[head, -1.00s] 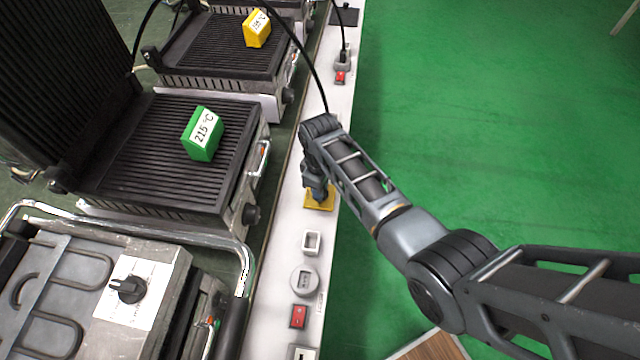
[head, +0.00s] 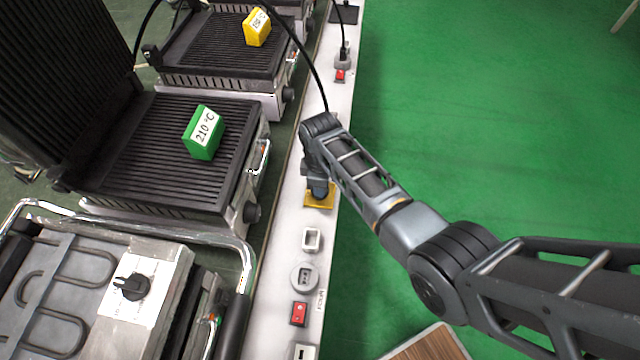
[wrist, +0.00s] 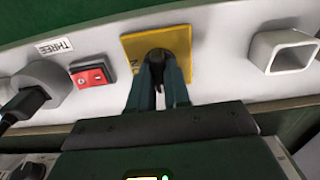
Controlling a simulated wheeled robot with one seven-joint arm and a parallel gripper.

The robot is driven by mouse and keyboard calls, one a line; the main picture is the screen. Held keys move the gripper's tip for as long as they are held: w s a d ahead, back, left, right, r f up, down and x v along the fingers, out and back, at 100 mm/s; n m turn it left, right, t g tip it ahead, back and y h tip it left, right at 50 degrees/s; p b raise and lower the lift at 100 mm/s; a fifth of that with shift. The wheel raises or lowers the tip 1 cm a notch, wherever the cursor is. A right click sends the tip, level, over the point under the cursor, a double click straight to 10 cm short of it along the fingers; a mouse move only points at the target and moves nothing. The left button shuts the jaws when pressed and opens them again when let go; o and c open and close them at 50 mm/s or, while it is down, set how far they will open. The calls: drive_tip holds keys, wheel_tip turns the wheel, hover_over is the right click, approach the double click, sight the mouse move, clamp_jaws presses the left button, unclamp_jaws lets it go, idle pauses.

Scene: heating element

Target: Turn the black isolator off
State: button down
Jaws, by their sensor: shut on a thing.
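The black isolator (wrist: 157,56) is a dark knob on a yellow square plate (wrist: 178,42), set in the pale strip beside the grills. In the wrist view my gripper (wrist: 160,80) has its two fingers closed around the knob, which they mostly hide. The plate also shows in the head view (head: 320,202), with my gripper (head: 318,188) over it and the knob hidden behind it. The knob's exact angle cannot be told.
A red switch (wrist: 92,75) and a grey socket with a black plug (wrist: 24,102) are left of the plate in the wrist view. A pale square frame (wrist: 290,54) is to its right. A grill with a green 210 °C block (head: 203,134) stands left; open green floor is right.

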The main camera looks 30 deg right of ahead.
drive_tip(key=c, duration=1.1)
unclamp_jaws()
drive_tip(key=shift+r+p, duration=0.35)
drive_tip(key=shift+r, duration=3.6)
